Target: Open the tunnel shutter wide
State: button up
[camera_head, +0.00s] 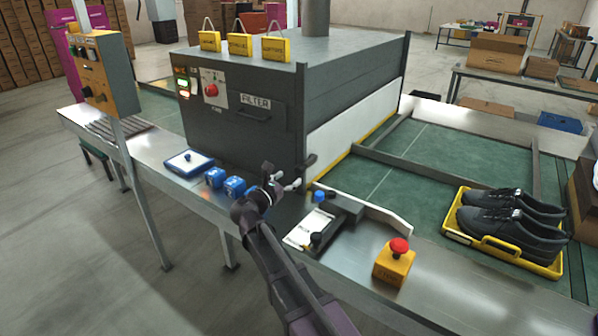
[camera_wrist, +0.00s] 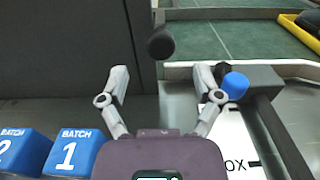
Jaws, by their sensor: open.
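The tunnel (camera_head: 240,100) is a dark grey box over the line. A white shutter panel (camera_head: 355,112) with a yellow lower edge covers its right-hand side, down near the green belt. A black ball knob (camera_wrist: 160,42) on a short stem shows in the wrist view, ahead of my fingertips and roughly between them. What the knob is fixed to is hard to tell. My gripper (camera_head: 292,184) is open and empty beside the tunnel's near right corner. It also shows in the wrist view (camera_wrist: 160,82), with fingers spread and apart from the knob.
Blue batch blocks (camera_head: 234,187) stand left of my gripper. A black fixture with a blue knob (camera_head: 319,196) is close on its right. A yellow stop box (camera_head: 395,262) stands nearer, and black shoes (camera_head: 510,222) lie in a yellow tray (camera_head: 488,248) on the belt.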

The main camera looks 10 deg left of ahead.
aim_at(297, 172)
jog(key=shift+x, duration=2.85)
grip_shut()
